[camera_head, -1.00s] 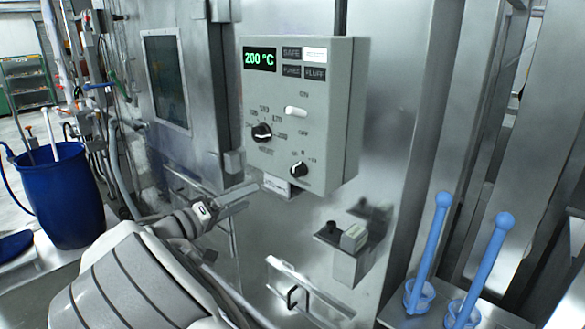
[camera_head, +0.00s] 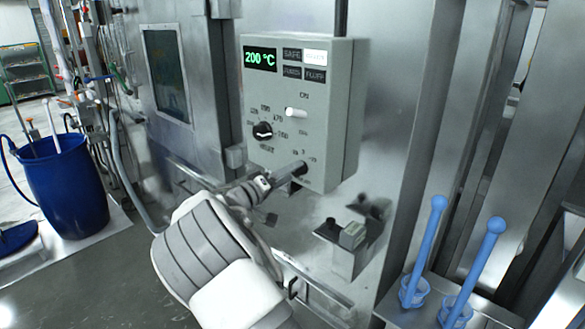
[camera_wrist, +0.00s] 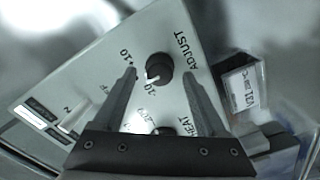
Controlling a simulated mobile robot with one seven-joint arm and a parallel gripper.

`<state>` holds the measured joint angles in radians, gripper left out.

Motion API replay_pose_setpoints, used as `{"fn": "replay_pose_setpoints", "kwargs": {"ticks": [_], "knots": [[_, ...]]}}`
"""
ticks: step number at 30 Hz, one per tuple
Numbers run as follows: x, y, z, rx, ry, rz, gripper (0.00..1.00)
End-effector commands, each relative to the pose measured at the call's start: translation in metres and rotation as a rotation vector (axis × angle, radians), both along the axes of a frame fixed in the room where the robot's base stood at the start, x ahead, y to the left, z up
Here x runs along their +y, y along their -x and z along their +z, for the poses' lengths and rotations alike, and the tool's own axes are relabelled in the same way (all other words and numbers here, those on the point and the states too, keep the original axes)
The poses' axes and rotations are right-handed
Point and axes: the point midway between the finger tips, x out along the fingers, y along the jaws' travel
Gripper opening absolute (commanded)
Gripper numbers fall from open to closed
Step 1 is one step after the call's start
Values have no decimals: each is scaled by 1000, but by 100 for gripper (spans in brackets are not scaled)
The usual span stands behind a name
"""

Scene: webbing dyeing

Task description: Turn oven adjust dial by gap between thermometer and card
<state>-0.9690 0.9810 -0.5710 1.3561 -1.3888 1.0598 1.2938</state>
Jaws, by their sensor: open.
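The adjust dial (camera_wrist: 160,68) is a small black knob with a white pointer on the grey control box (camera_head: 325,110). In the wrist view its pointer aims down and slightly left, near a "10" mark. My gripper (camera_wrist: 159,77) is open, with one finger on each side of the dial; contact cannot be told. In the head view my gripper (camera_head: 287,173) reaches the box's lower edge and partly hides the dial. A green display (camera_head: 259,59) reads 200 °C. A white card (camera_wrist: 242,90) with dark print shows right of the fingers; its number is unclear.
A larger black knob (camera_head: 262,130) and a white switch (camera_head: 297,112) sit above the dial. A metal bracket holding a small box (camera_head: 352,235) juts out below right. A blue drum (camera_head: 65,185) stands at left.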

Motion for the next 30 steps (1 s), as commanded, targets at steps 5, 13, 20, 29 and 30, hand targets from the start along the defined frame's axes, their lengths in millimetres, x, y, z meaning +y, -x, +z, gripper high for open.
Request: {"fn": "replay_pose_setpoints", "kwargs": {"ticks": [5, 13, 20, 29, 30], "knots": [[-8, -10, 0, 0, 0, -1, 74], [-9, -11, 0, 0, 0, 0, 74], [-9, -11, 0, 0, 0, 0, 36], [-9, -11, 0, 0, 0, 0, 0], [-9, -11, 0, 1, 1, 0, 0]]}}
